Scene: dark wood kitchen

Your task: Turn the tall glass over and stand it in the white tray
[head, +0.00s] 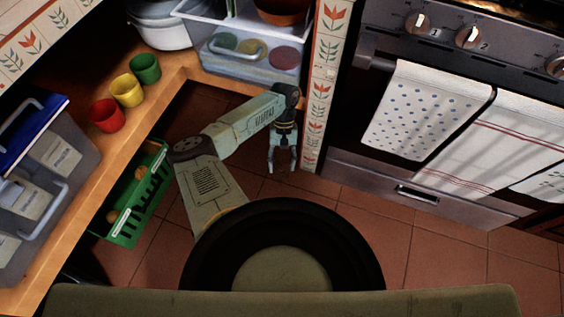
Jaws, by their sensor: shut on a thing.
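My gripper (282,164) hangs over the tiled floor, left of the patterned tile post, fingers pointing down. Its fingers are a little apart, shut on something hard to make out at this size. I take it for the tall glass, but its outline and which way up it is cannot be told. I cannot surely pick out the white tray. A white-edged container (218,18) stands at the top, above a clear box, and is cut off by the frame.
A wooden shelf holds red (107,115), yellow (127,90) and green (145,68) cups and a blue-lidded bin (62,165). A green crate (130,205) stands below. The clear box (250,60) is at the back. An oven with towels (425,110) is at right. Floor between is clear.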

